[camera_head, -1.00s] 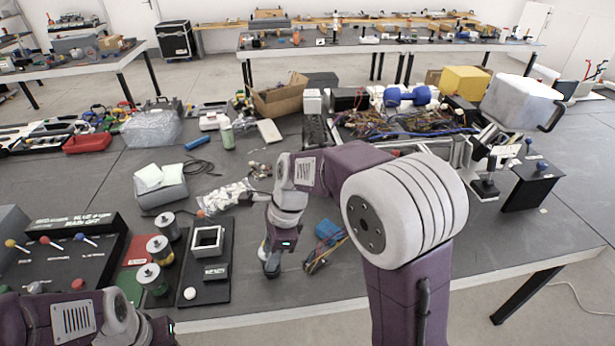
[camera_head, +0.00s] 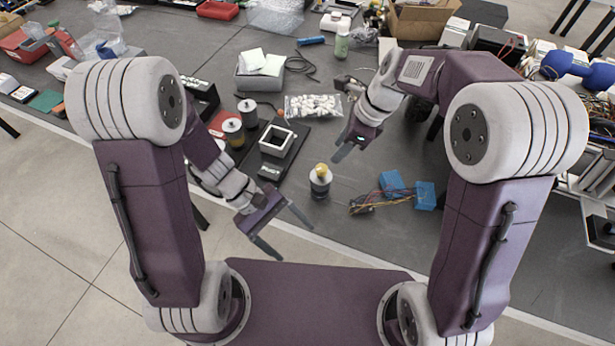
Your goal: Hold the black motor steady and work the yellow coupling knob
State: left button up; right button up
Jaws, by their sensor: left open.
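The motor (camera_head: 321,188) is a small upright cylinder with a pale body and some dark on it. It stands alone on the dark table, near the front edge. Its yellow knob (camera_head: 321,170) is on top. My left gripper (camera_head: 295,244) is open and empty, with fingers spread. It is in front of the motor and a little left, apart from it, over the table's front edge. My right gripper (camera_head: 337,157) is just behind and to the right of the motor, seemingly apart from it. Only one finger shows clearly, so its opening is unclear.
A black tray with a white square frame (camera_head: 291,143) lies left of the motor. Two similar cylinders (camera_head: 234,137) stand further left. Blue parts with wires (camera_head: 392,184) lie to the right. A bag of white pieces (camera_head: 312,108) and a grey box (camera_head: 259,80) are behind.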

pick_arm(q)
jog(key=w+d+r+n+t+h, duration=0.1)
jog(key=w+d+n+t+h, duration=0.2)
jog(key=w+d+n+h, duration=0.3)
jog(key=n+t, duration=0.6)
send_near(327, 178)
jog(key=s+d+r, duration=0.1)
jog(key=d+r, duration=0.2)
jog(key=f+n, duration=0.1)
jog(key=w+f+n+t+y, duration=0.1)
jog(key=f, duration=0.1)
jog(key=w+a+f+n+y, duration=0.1)
jog(key=f+n, duration=0.1)
jog(key=shift+f+t, duration=0.25)
jog(key=shift+t, duration=0.15)
jog(key=x, duration=0.9)
jog(key=shift+f, duration=0.1)
grip_shut()
